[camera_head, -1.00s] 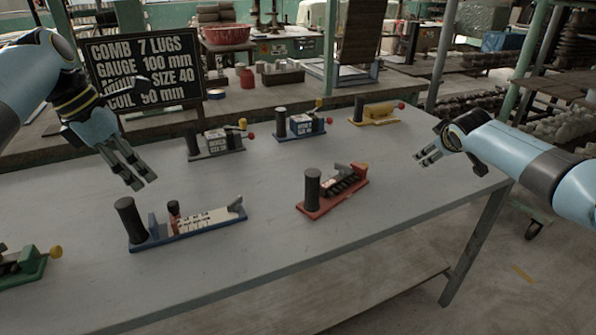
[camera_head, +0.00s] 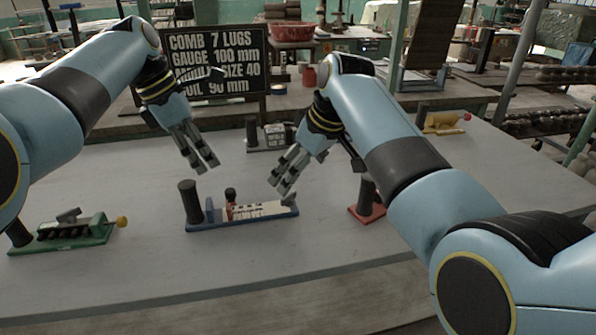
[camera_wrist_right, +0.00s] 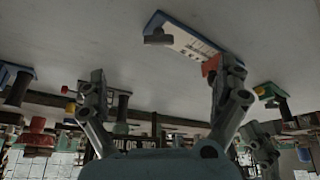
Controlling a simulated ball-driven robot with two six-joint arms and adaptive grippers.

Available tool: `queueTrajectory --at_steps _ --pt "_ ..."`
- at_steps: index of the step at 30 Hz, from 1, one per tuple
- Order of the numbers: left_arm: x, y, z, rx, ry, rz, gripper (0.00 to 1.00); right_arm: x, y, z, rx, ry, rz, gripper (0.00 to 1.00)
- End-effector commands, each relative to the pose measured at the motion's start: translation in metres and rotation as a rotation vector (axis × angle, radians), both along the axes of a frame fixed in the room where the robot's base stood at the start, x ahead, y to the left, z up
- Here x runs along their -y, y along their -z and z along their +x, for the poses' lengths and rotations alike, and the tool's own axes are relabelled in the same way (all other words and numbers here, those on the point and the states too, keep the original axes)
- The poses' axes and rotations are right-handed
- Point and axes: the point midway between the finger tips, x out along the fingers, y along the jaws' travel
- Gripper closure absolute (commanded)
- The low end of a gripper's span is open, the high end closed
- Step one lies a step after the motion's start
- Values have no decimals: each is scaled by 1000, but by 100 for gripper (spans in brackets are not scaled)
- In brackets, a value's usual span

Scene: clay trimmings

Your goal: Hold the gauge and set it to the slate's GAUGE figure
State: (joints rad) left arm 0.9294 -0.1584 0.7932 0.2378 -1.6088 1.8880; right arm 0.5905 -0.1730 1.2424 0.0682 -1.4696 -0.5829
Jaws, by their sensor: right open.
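The gauge has a blue base (camera_head: 222,224), a white scale strip (camera_head: 262,211), a dark post at its left end, a dark red slider (camera_head: 231,204) near that post and a grey stop at its right end. It also shows upside down in the right wrist view (camera_wrist_right: 193,42). The slate (camera_head: 217,62) at the back reads GAUGE 100 mm. My left gripper (camera_head: 206,166) hangs open and empty, above and behind the gauge. My right gripper (camera_head: 281,188) is open and empty, over the gauge's right end in the head view; its fingers (camera_wrist_right: 160,82) are wide apart.
A green device (camera_head: 70,236) with a yellow knob stands at the left. A red device (camera_head: 366,211) is partly hidden behind my right arm. A grey device (camera_head: 270,137) stands behind, a yellow one (camera_head: 442,122) at the back right. The tabletop in front of the gauge is clear.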

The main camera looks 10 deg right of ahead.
Motion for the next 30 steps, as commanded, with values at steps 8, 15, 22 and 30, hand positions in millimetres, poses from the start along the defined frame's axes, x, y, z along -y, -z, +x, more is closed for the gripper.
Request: queueTrajectory --at_steps 8,15,22,30 --pt "0 0 0 0 0 0 62 -15 22 0 -32 -6 -2 0" --pt "0 0 0 0 0 0 62 -25 63 15 -31 -7 -3 0" --pt "0 0 0 0 0 0 62 -31 88 24 -29 -6 -1 0" --pt "0 0 0 0 0 0 62 -33 99 26 -28 -5 -1 0"
